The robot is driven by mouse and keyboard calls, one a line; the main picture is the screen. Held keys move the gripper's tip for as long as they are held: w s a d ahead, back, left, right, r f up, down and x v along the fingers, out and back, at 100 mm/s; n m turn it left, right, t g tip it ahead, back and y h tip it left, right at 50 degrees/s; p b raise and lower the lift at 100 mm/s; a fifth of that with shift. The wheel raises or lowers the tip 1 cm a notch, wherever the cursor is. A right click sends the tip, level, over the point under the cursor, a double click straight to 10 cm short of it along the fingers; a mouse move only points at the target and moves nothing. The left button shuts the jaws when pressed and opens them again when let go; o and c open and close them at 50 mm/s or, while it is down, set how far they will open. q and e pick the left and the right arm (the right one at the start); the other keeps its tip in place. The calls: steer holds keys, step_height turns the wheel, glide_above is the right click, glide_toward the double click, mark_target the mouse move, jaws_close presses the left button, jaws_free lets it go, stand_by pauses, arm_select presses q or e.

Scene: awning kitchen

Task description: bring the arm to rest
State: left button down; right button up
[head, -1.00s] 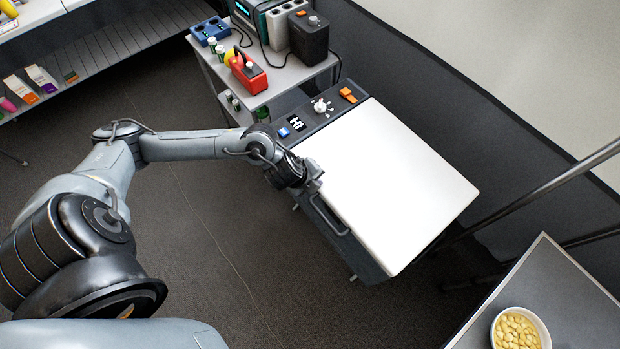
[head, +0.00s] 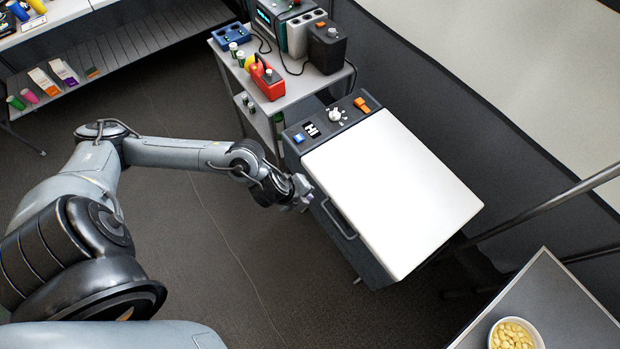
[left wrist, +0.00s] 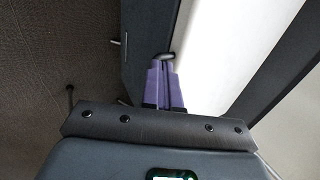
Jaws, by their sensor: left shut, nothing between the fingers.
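My left arm comes in from the left in the head view. Its gripper (head: 303,193) is beside the left edge of a white-topped appliance (head: 395,190), close to the appliance's front handle (head: 338,220). In the left wrist view the gripper's purple fingers (left wrist: 165,85) are together with nothing between them. The appliance's white top (left wrist: 215,60) and dark front show just beyond the fingers. A handle end (left wrist: 165,56) shows near the fingertips; whether they touch it I cannot tell. My right gripper is in neither view.
A grey cart (head: 290,90) with a red device (head: 267,80) and several boxes stands behind the appliance. A grey table (head: 560,300) with a bowl of yellowish pieces (head: 515,335) is at the lower right. Open floor (head: 230,270) lies left of the appliance.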

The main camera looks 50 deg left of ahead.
arm_select(q)
steer(key=s+d+f+n+g+h, duration=0.1)
steer(key=s+d+f+h, duration=0.15)
steer(key=s+d, duration=0.55)
steer(key=d+r+n+t, duration=0.1)
steer(key=d+r+n, duration=0.2)
steer(key=d+n, duration=0.45)
steer(key=s+a+r+n+g+y, duration=0.2)
steer(key=s+a+r+n+y, duration=0.1)
steer(key=a+n, duration=0.65)
step_height(320, 180, up, 38)
steer(key=p, duration=3.8)
steer(key=shift+w+r+m, duration=0.2)
steer(key=shift+w+m, duration=0.1)
